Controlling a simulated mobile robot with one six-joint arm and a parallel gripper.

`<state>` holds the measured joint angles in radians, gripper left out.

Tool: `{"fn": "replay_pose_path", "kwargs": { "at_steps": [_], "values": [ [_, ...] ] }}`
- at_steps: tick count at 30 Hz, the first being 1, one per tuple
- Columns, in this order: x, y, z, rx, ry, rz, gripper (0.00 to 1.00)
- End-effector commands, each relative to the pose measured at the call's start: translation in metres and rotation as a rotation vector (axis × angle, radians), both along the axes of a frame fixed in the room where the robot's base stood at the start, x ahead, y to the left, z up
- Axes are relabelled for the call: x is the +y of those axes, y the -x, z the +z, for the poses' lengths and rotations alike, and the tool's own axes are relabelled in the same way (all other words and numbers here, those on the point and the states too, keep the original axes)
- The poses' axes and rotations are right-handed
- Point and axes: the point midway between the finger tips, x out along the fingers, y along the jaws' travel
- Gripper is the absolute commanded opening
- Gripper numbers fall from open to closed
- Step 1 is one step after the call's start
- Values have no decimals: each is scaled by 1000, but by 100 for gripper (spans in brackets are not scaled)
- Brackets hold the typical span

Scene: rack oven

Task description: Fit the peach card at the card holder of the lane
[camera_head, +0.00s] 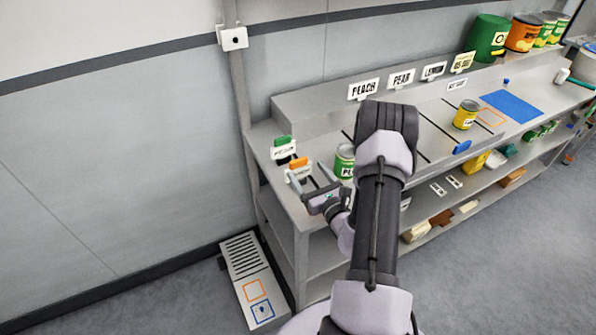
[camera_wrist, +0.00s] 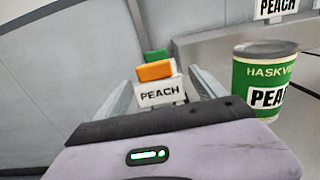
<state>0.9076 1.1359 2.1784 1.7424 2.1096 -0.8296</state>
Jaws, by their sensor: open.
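The peach card (camera_wrist: 160,94) is white with black PEACH lettering and an orange grip on top (camera_wrist: 155,71). It stands at the left end of the bench in the head view (camera_head: 298,175). My gripper (camera_head: 314,186) is open, its fingers reaching toward the card. In the wrist view the card shows between the two fingers; contact cannot be told. A green-topped card (camera_head: 283,149) stands just behind it, its text too small to read surely. A PEACH sign (camera_head: 363,89) stands on the raised back ledge. My arm hides part of the lanes.
A green peach can (camera_wrist: 265,85) stands close right of my gripper. A yellow can (camera_head: 466,114) and blue mat (camera_head: 511,106) lie farther right on the bench (camera_head: 430,140). More signs and large cans line the back. The wall is at left.

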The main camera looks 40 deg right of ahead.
Motion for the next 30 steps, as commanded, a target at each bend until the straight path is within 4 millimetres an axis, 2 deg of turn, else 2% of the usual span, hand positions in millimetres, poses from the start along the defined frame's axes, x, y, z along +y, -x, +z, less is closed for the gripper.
{"fn": "replay_pose_path", "kwargs": {
  "at_steps": [3, 7, 15, 25, 30],
  "values": [
    [2, -24, 6, -2, 5, 6, 80],
    [-3, -46, 7, -1, 2, 3, 80],
    [-4, -51, 7, 0, 1, 2, 78],
    [-4, -51, 7, 0, 1, 2, 15],
    [-4, -51, 7, 0, 1, 2, 14]
  ]
}}
